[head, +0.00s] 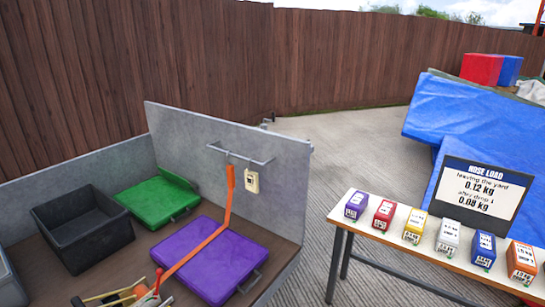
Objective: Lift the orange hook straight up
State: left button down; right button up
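A long, narrow orange piece (229,190), which I take to be the orange hook, reaches up to the metal rail (240,158) on the grey panel. Below, it bends and slants down left across the purple case (222,262). Its lower end runs to a cluster of red, yellow and dark parts (135,295) at the bottom edge, partly cut off. I cannot tell whether its top is hooked over the rail or only in front of it. Neither of my grippers shows in the head view.
A small cream tag (252,182) hangs from the rail. A green case (160,202) and a black bin (82,230) are on the left. At right, a table (400,250) holds several coloured blocks and a dark sign (480,193). Paved ground (345,150) lies behind.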

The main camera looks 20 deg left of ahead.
aim_at(230, 168)
jog(key=z, duration=0.5)
jog(key=i, duration=1.65)
jog(key=u, duration=0.6)
